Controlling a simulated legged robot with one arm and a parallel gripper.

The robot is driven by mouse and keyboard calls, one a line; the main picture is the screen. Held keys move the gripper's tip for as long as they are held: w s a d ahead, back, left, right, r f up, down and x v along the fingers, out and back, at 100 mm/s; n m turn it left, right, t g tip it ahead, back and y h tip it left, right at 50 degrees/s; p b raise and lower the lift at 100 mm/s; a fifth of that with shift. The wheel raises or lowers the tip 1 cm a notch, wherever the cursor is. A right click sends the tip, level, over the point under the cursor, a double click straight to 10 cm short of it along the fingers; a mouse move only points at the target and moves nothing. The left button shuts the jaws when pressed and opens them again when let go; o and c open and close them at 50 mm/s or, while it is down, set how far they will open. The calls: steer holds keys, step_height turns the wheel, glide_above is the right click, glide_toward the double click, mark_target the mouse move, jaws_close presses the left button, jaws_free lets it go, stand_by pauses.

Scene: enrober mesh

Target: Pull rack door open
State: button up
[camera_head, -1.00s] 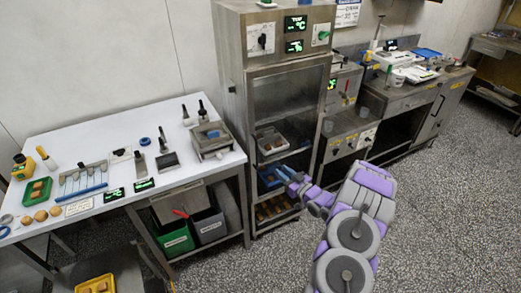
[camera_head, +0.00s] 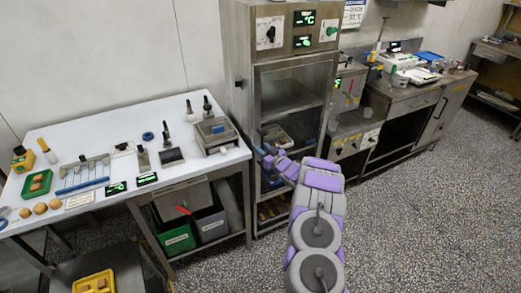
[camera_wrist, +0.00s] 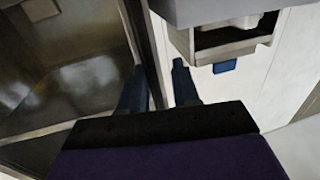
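The rack (camera_head: 240,100) is a tall steel cabinet with a control panel on top. Its glazed door (camera_head: 292,90) has a steel frame, and shelves with trays show through or behind it; I cannot tell whether it stands ajar. My gripper (camera_head: 268,158) is at the lower left edge of the door. In the wrist view, my two dark blue fingers (camera_wrist: 158,88) are spread apart, with the upright frame edge of the door (camera_wrist: 146,50) appearing between them. The glass (camera_wrist: 65,70) is on the left. I cannot tell whether either finger touches the frame. No handle shows clearly.
A white-topped table (camera_head: 100,150) with tools and a steel scale-like box (camera_head: 217,135) stands close left of the rack. Green (camera_head: 174,236) and grey bins sit beneath it. A steel counter (camera_head: 400,100) is on the right. The speckled floor in front is clear.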

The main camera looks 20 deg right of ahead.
steer(key=shift+w+d+f, duration=0.15)
steer(key=shift+w+d, duration=0.2)
steer(key=shift+d, duration=0.25)
steer(key=shift+a, duration=0.4)
steer(key=c, duration=0.4)
jaws_close()
steer(key=shift+d, duration=0.1)
